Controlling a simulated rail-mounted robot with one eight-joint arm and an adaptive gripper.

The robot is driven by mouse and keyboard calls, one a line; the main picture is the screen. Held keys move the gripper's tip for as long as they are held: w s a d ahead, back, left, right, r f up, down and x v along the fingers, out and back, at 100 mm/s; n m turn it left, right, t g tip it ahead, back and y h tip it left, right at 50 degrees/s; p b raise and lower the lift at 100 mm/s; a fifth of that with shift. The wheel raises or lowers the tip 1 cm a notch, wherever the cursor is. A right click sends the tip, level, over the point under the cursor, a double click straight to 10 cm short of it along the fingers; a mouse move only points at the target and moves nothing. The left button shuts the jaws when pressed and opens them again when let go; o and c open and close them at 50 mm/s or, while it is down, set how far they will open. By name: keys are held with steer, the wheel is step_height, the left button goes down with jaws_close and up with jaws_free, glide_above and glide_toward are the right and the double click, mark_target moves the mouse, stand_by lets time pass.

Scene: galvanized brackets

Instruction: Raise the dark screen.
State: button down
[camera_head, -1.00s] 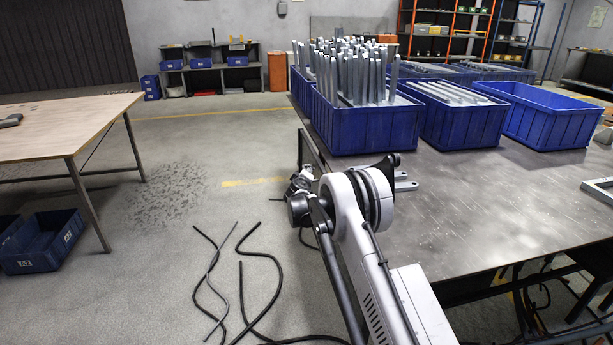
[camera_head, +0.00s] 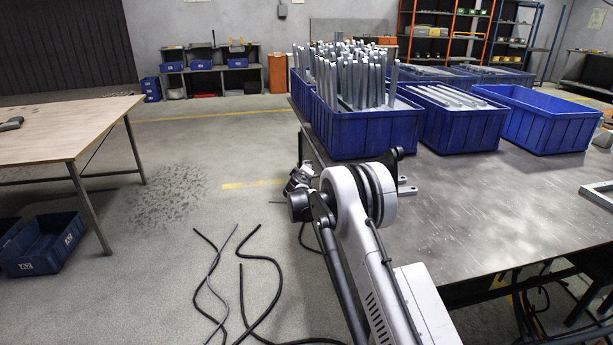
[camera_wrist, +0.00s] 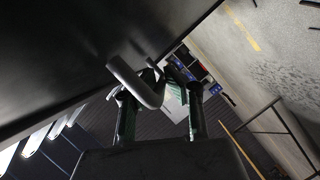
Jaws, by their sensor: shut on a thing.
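The exact contact is partly hidden. In the head view my arm reaches past the left edge of the metal table, and my gripper and the handle are not clearly visible there.
The metal table (camera_head: 500,205) carries blue crates, one full of upright galvanized brackets (camera_head: 350,80). A wooden table (camera_head: 65,128) stands at the left with blue bins (camera_head: 45,245) below it. Black cables (camera_head: 262,290) lie on the floor. A dark ribbed wall section (camera_head: 65,40) is far left.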

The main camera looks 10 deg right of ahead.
step_height(320, 180, up, 34)
steer(key=p, duration=1.2)
steer(key=shift+f+p, duration=0.15)
steer(key=shift+p, duration=0.15)
steer(key=c, duration=1.8)
jaws_free()
steer(key=shift+s, duration=0.15)
steer(key=v, duration=1.1)
steer(key=shift+s+a, duration=0.2)
steer(key=shift+s, duration=0.15)
